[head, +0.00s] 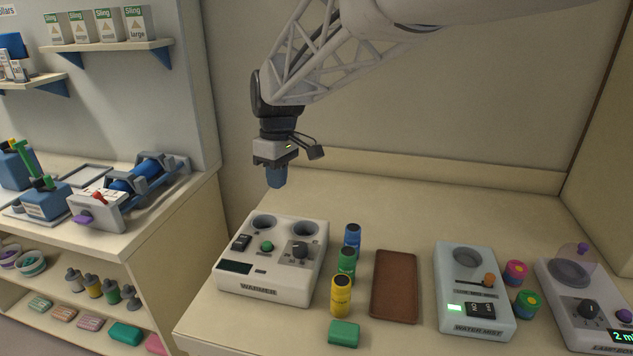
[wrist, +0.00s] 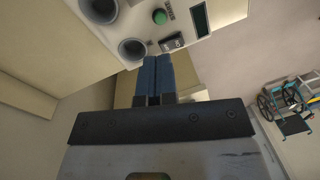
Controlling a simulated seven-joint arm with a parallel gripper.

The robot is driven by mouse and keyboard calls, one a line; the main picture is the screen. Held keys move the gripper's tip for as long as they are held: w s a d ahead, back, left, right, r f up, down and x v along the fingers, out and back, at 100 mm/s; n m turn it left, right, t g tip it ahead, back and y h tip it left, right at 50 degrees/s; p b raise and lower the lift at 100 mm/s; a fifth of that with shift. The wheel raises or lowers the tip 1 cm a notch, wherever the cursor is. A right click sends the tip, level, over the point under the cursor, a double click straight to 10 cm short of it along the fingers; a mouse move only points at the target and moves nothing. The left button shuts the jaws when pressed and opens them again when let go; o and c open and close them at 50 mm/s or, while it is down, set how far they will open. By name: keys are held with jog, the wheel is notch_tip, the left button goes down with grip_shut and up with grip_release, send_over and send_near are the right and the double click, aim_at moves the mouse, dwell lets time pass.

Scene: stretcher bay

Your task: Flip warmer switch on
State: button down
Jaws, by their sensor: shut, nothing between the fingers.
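The warmer (head: 265,283) is a white box on the counter, with two round wells on top, a green button (head: 267,246), a dark knob (head: 299,250) and a dark display. Its black rocker switch (head: 241,242) is at the left of its top. In the wrist view the switch (wrist: 172,42) lies just beyond my fingertips, beside the green button (wrist: 159,17). My gripper (head: 276,180) is shut and empty, pointing down above the back left of the warmer, apart from it. Its blue fingers (wrist: 158,62) are together in the wrist view. The display (head: 236,267) looks unlit.
Blue, green and yellow bottles (head: 347,262) stand right of the warmer, with a green block (head: 344,333) in front. The counter behind the tray is clear.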

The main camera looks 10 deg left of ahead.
aim_at(240, 241)
jog(key=a+f+n, duration=0.2)
jog(key=a, duration=0.8)
jog(key=shift+a+f+n+g, duration=0.25)
jog(key=shift+a+n+g, duration=0.05)
jog(key=shift+f, duration=0.15)
jog(key=f, duration=0.4)
jog(key=s+f, duration=0.1)
jog(key=f, duration=0.4)
jog(key=s+f, duration=0.1)
jog(key=f, duration=0.3)
jog(key=shift+s+f, duration=0.1)
jog(key=shift+f, duration=0.15)
jog(key=shift+f, duration=0.1)
jog(key=shift+s+f, duration=0.15)
jog(key=shift+w, duration=0.2)
jog(key=shift+w+r, duration=0.4)
jog(key=shift+w, duration=0.2)
